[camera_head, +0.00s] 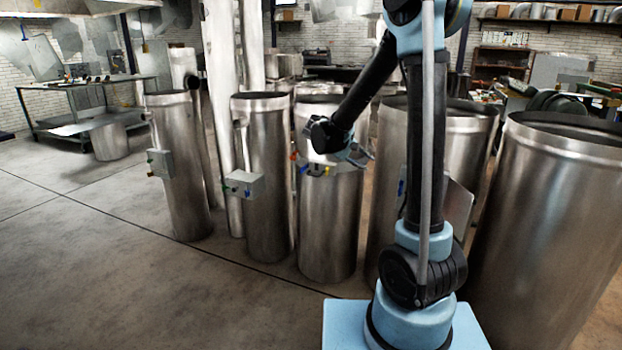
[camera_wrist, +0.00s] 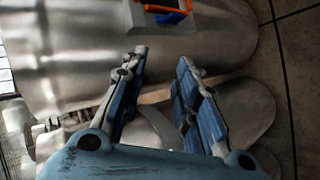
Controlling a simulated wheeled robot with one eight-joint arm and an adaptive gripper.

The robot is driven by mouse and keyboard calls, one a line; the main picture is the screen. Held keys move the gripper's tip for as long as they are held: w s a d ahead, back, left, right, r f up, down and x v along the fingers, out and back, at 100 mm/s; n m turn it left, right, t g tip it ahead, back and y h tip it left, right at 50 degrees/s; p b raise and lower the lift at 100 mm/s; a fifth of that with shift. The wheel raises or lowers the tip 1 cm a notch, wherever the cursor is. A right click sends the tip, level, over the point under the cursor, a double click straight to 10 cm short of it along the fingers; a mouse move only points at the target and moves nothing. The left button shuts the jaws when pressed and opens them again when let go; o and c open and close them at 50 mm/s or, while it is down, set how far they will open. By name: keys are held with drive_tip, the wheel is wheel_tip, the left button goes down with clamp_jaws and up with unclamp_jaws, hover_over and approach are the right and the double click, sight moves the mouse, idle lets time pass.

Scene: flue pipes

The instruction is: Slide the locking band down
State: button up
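Several upright metal flue pipes stand in a row in the head view. The middle pipe (camera_head: 328,225) has my gripper (camera_head: 345,157) in front of its upper part. A grey fitting with orange and blue parts (camera_head: 302,164) shows beside my gripper. In the wrist view a grey box (camera_wrist: 160,14) with an orange handle and a blue part sits on a pipe (camera_wrist: 75,45), beyond the fingertips. My gripper also shows there (camera_wrist: 163,64), with its two fingers apart and a pale edge showing between them. I cannot clearly make out the locking band; my arm partly hides this area.
Two pipes to the left carry grey boxes, one on the farther pipe (camera_head: 160,163) and one on the nearer (camera_head: 243,184). A large pipe (camera_head: 545,230) stands close at right. A metal workbench (camera_head: 75,125) is back left. The left floor is clear.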

drive_tip(key=w+a+f+n+t+h, duration=0.1)
drive_tip(key=w+a+f+t, duration=0.15)
drive_tip(key=w+a, duration=0.45)
drive_tip(key=n+t+h, duration=0.2)
drive_tip(key=t+h, duration=0.1)
drive_tip(key=t, duration=0.3)
approach(312, 175)
drive_tip(key=x, duration=1)
drive_tip(key=shift+w+d+f, duration=0.1)
drive_tip(key=shift+w+f, duration=0.05)
drive_tip(key=shift+w, duration=0.3)
drive_tip(key=shift+c, duration=0.5)
clamp_jaws()
